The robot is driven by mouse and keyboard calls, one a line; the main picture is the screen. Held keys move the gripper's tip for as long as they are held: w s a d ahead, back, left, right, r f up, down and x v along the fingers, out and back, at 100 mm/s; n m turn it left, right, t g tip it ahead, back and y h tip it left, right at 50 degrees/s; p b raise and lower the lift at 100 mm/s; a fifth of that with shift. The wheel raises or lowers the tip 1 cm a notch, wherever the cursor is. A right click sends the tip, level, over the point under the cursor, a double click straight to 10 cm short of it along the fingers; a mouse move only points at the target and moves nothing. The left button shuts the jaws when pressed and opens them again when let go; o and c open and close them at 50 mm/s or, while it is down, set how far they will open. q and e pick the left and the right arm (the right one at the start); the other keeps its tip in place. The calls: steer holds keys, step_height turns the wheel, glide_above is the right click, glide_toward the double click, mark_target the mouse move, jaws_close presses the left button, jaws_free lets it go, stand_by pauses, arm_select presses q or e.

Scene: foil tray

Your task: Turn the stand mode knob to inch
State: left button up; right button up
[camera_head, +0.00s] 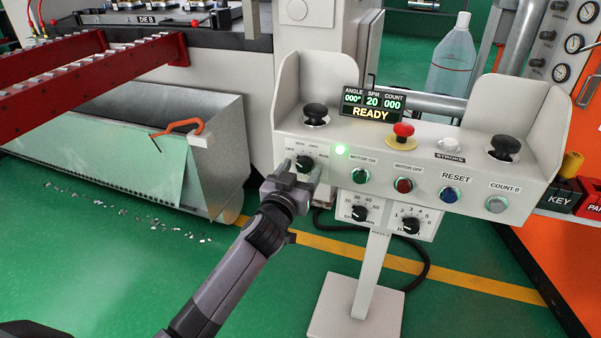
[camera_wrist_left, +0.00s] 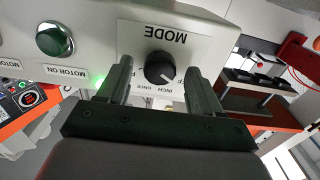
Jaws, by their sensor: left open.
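The mode knob (camera_head: 305,163) is a round black knob at the left of the white press stand's front panel. In the left wrist view, the knob (camera_wrist_left: 159,68) appears upside down under the word MODE. My left gripper (camera_head: 300,174) is open at the panel. In the wrist view its fingers (camera_wrist_left: 160,82) stand on either side of the knob, with a visible gap on each side. My right gripper is not in view.
The green motor-on button (camera_head: 360,175) sits just right of the knob. Two lower knobs (camera_head: 358,213) hang beneath the box. The display (camera_head: 372,104) reads READY. A metal scrap bin (camera_head: 215,160) stands left, and a cable runs behind the pedestal.

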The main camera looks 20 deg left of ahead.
arm_select(q)
steer(key=shift+w, duration=0.1)
steer(key=c, duration=1.1)
steer(key=shift+o, duration=0.2)
steer(key=m, duration=0.3)
steer(key=shift+m+p, duration=0.35)
steer(key=shift+m, duration=2.05)
steer(key=shift+f, duration=0.1)
steer(key=o, duration=1.1)
steer(key=shift+c, duration=0.2)
